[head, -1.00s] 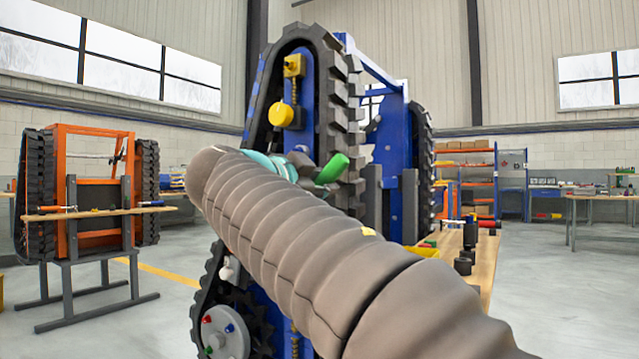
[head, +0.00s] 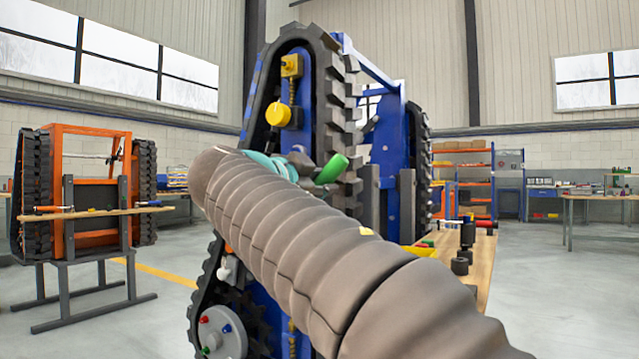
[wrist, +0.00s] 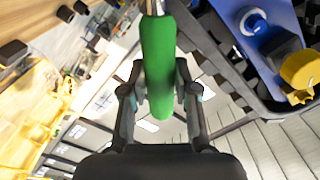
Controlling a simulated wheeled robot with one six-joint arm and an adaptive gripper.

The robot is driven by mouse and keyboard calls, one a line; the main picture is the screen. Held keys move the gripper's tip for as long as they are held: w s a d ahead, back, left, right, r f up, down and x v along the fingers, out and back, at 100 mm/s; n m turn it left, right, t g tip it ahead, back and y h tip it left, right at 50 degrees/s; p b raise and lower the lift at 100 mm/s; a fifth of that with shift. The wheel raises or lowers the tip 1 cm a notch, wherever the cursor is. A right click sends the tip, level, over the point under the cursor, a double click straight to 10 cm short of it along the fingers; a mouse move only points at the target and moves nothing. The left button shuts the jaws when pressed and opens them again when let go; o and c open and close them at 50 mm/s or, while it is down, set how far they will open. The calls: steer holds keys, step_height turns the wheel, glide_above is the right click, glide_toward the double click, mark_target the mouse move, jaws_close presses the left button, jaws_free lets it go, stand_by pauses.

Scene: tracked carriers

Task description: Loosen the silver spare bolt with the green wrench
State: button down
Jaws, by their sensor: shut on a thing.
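The green wrench shows in the wrist view as a thick green handle (wrist: 157,65) between my fingers, with a bit of silver metal at the top edge. In the head view its green handle (head: 332,169) sticks out beyond my arm, in front of the blue tracked carrier (head: 300,95). My gripper (wrist: 158,92) is shut on the handle. In the head view my sleeved arm and the handle hide most of my gripper. I cannot make out the silver spare bolt in either view.
A grey disc (head: 222,332) with red, blue and green bolts sits low on the carrier's track. A yellow knob (head: 278,114) is above the wrench. A wooden bench (head: 487,262) with dark parts stands right. An orange carrier (head: 88,190) stands left. The floor between is free.

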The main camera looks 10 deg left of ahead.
steer(key=shift+w+d, duration=0.2)
steer(key=shift+w, duration=0.2)
stand_by(0.7)
steer(key=c, duration=1.7)
jaws_free()
jaws_close()
steer(key=shift+r, duration=0.15)
steer(key=shift+w+a+r+n+p, duration=0.15)
steer(key=shift+a+r+n+p, duration=0.35)
steer(key=shift+p, duration=0.4)
steer(key=shift+f, duration=0.1)
